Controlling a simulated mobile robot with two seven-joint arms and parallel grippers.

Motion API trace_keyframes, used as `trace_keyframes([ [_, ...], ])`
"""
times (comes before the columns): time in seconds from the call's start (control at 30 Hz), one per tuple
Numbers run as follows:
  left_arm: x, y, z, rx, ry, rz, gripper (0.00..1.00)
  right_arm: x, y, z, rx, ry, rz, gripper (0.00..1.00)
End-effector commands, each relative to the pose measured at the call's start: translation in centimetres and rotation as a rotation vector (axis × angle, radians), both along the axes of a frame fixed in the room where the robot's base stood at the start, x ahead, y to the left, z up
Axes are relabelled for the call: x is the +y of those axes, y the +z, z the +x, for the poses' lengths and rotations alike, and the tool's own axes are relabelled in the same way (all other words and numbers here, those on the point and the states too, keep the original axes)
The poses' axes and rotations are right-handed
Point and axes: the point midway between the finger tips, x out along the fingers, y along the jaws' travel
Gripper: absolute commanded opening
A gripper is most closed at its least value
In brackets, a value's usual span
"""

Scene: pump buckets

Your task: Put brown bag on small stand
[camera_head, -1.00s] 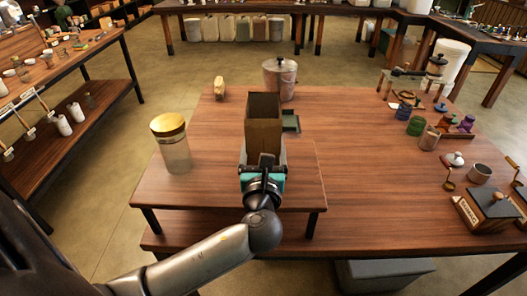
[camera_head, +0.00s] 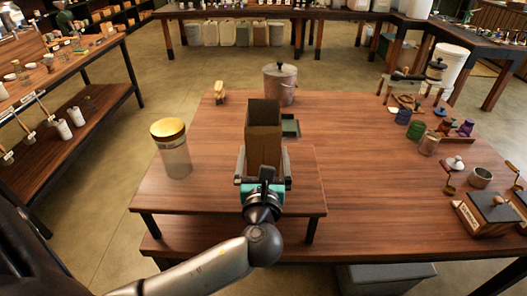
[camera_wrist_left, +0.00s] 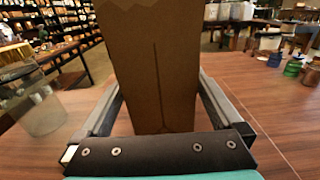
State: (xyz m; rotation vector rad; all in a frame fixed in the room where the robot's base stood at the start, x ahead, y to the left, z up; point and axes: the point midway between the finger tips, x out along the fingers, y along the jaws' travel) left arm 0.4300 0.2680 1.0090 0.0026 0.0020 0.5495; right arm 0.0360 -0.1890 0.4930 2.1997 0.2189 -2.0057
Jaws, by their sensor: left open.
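The brown bag (camera_head: 264,130) stands upright on the small raised wooden stand (camera_head: 205,196) at the front of the big table. It is a tall, open-topped paper bag. My left gripper (camera_head: 262,168) is low at the bag's near side, with its jaws open and one finger on each side of the bag. In the left wrist view the bag (camera_wrist_left: 158,65) rises between the two spread fingers, and gaps show beside it. The bag's far side is hidden. My right gripper is in neither view.
A glass jar with a gold lid (camera_head: 171,148) stands on the stand left of the bag. Behind are a dark green tray (camera_head: 291,127), a lidded metal pot (camera_head: 280,83) and a small tan item (camera_head: 220,92). The table's middle is clear.

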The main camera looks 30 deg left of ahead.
Motion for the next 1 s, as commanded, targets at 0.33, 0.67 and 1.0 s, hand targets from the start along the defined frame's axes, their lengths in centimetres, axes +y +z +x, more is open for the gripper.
trace_keyframes([
  [0.33, -3.8, 0.0, -6.3, 0.001, -0.001, -0.006, 1.00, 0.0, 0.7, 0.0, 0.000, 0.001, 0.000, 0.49],
  [0.67, -5.5, 0.1, -9.1, -0.002, 0.001, -0.001, 1.00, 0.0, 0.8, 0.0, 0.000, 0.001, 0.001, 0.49],
  [1.0, -5.6, 0.1, -9.1, -0.002, 0.001, -0.002, 1.00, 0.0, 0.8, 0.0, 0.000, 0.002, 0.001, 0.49],
])
